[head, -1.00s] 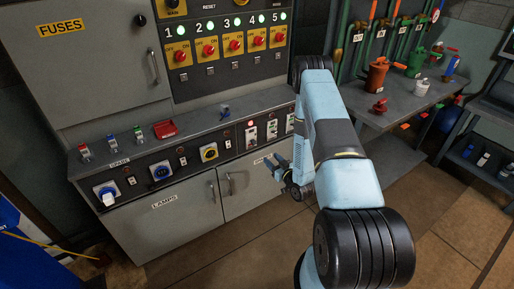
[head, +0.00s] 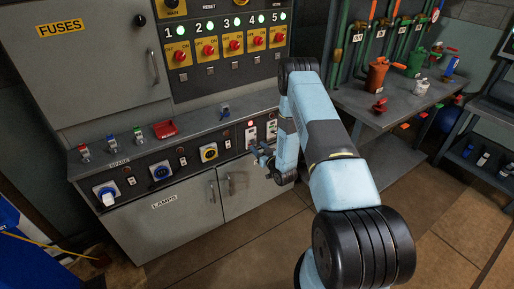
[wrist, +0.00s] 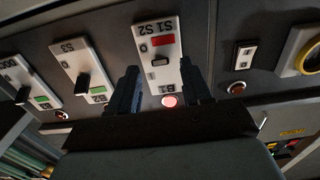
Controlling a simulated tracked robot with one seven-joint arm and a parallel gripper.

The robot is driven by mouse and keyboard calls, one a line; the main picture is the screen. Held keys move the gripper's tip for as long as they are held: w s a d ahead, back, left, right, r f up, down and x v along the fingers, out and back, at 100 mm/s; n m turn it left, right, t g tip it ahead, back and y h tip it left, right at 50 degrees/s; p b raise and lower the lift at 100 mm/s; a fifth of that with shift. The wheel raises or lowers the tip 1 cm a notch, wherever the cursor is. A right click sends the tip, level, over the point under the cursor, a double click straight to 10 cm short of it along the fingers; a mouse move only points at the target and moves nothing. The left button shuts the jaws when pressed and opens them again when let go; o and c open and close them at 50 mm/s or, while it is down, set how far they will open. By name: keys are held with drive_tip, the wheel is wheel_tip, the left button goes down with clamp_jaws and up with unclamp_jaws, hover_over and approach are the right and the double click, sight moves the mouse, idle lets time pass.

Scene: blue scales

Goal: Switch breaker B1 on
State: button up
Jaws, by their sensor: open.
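Breaker B1 (wrist: 153,48) is a white plate in the wrist view, with a small lever, a red window and a "0" mark beside it. A lit red lamp (wrist: 170,101) sits by its B1 label. B1 also shows in the head view (head: 251,138), just above my gripper (head: 263,157). In the wrist view my gripper (wrist: 160,68) is open, its two dark fingers on either side of B1's lower part as pictured. Nothing is between the fingers. I cannot tell whether they touch the plate.
Breakers B2 (wrist: 82,78) and B3 (wrist: 28,88) are beside B1, both with green windows. A yellow-ringed rotary switch (wrist: 304,52) is on the other side. A bench with cans stands at right.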

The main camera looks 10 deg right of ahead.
drive_tip(key=shift+x, duration=0.9)
clamp_jaws()
